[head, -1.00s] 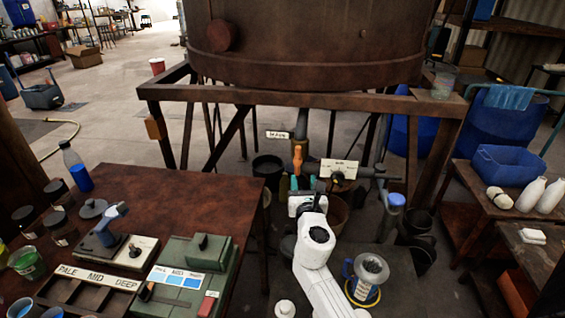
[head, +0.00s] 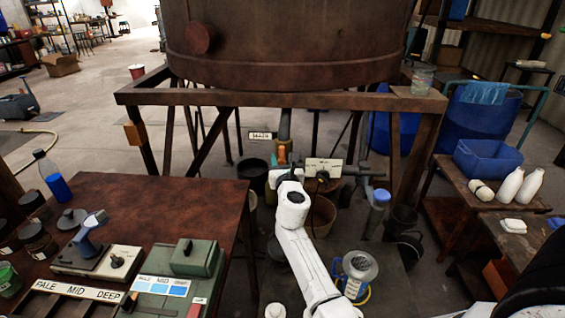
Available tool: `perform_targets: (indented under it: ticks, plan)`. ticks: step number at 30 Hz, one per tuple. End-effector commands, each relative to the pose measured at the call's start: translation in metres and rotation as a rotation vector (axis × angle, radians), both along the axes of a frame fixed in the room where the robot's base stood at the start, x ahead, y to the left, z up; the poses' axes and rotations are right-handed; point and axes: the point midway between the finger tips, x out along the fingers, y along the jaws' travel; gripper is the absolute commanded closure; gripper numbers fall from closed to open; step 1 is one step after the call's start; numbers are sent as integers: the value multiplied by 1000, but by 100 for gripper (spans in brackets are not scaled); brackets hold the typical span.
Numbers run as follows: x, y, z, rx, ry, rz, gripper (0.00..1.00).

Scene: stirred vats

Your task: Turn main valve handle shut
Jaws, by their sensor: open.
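The main valve handle (head: 281,151) is a small orange lever on the vertical pipe under the vat, beside a white tag (head: 260,135) that seems to read MAIN. My white arm reaches up from the bottom to it. My gripper (head: 285,162) is open at the handle, its fingers mostly hidden behind my wrist. I cannot tell whether the fingers are around the handle or touching it. The lower part of the handle is hidden.
A rusty vat (head: 290,45) stands on a steel frame (head: 270,98) above the valve. A pale plate with a dial (head: 323,170) is just right of my gripper. Buckets stand below.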

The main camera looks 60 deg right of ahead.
Motion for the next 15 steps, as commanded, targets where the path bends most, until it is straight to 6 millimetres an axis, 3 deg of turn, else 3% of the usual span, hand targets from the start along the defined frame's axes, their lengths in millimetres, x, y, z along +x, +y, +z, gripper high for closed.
perform_targets:
  ticks: [5,15]
  plan:
    - [0,0,0,0,0,0,54]
    - [0,0,0,0,0,-1,87]
